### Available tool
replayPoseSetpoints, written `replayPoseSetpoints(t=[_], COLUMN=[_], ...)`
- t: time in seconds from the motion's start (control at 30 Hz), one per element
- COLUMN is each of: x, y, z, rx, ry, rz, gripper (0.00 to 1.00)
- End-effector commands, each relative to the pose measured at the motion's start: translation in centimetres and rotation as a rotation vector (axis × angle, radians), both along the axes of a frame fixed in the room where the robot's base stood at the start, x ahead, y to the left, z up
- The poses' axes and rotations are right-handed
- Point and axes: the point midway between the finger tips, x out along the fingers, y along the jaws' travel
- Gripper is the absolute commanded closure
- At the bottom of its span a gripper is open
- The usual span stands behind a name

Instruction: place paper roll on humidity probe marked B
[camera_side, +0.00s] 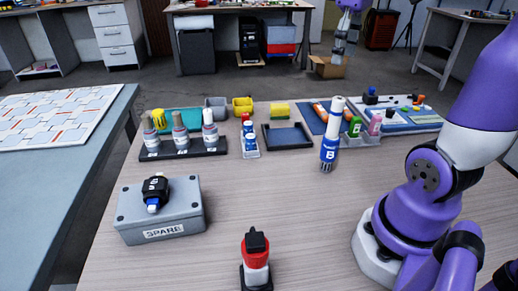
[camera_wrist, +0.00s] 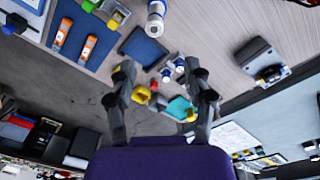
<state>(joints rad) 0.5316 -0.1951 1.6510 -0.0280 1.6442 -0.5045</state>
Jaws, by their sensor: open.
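A blue humidity probe marked B (camera_side: 328,151) is at the right-middle of the table, with a dark ribbed end toward the camera. A white cylinder (camera_side: 335,116), which looks like the paper roll, runs in line with its blue part. I cannot tell whether it rests on the probe or is part of it. The blue and white piece (camera_wrist: 156,20) shows at the top of the wrist view. My gripper (camera_side: 346,46) is raised beyond the table's far edge, apart from both. In the wrist view its fingers (camera_wrist: 166,84) are spread, with nothing held between them.
A black rack (camera_side: 183,151) with three bottles stands left of a red-capped bottle (camera_side: 249,138) and a dark tray (camera_side: 287,136). A grey SPARE box (camera_side: 160,217) is at the left, and a red and white device (camera_side: 256,262) stands at the front. The table's middle is clear.

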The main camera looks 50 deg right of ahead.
Motion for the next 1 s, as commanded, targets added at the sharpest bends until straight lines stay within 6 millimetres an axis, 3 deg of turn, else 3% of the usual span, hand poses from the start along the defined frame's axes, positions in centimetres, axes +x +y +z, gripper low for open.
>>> replayPoseSetpoints(t=[0.2,0.4,0.57,1.0], x=[0.8,0.3,0.1,0.2], y=[6.6,10.9,11.8,11.7], z=[-4.5,-8.6,-9.6,-9.6], rx=[-0.042,0.003,0.024,0.023], ry=[-0.229,-0.415,-0.46,-0.458], rz=[0.017,0.013,0.005,0.004], gripper=[0.41,0.41,0.41,0.41])
